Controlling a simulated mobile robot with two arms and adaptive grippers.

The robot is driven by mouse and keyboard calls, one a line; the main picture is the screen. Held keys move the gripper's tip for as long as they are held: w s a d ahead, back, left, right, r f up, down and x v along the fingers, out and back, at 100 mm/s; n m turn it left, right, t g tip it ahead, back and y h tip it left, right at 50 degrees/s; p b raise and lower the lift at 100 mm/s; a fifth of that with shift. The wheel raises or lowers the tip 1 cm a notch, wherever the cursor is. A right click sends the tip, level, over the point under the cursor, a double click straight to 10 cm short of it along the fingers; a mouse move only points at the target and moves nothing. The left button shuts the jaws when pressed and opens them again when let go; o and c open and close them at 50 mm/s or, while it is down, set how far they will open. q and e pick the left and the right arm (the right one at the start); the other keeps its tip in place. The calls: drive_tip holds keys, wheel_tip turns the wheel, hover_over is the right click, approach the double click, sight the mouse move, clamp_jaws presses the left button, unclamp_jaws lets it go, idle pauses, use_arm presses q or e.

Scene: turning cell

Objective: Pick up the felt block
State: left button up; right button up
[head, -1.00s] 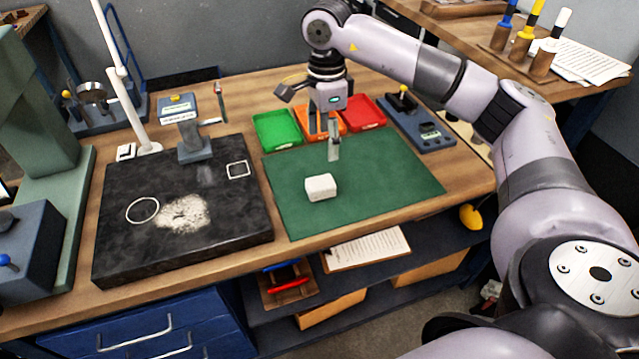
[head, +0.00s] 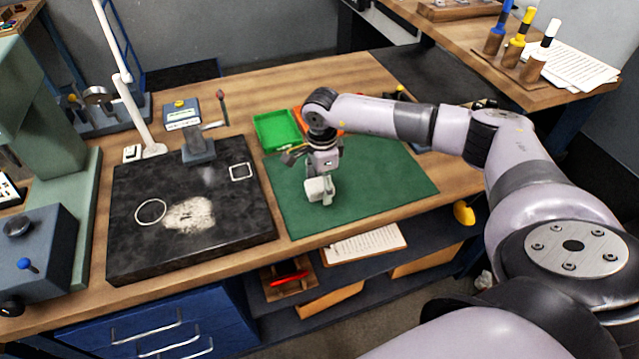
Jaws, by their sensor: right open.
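The felt block (head: 315,190) is a small white block on the green mat (head: 391,188), left of the mat's middle. My right gripper (head: 324,196) has come down over the block from above. It is open, and one finger shows in front of the block's right part. The other finger is hard to make out, so I cannot tell whether the block is between the fingers or touched by them. My left gripper is not in view.
A black surface plate (head: 126,241) with a white ring and a white square outline lies left of the mat. A green tray (head: 277,130) and an orange tray (head: 302,116) stand behind the block. The mat's right part is clear.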

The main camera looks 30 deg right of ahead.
sight(321, 184)
drive_tip(key=shift+f, duration=0.1)
drive_tip(key=shift+c, duration=0.4)
drive_tip(key=c, duration=1.1)
drive_tip(key=shift+c, duration=0.2)
drive_tip(key=shift+r, duration=0.55)
wheel_tip(321, 184, up, 19)
drive_tip(key=b, duration=0.5)
drive_tip(key=o, duration=0.6)
drive_tip(key=c, duration=0.5)
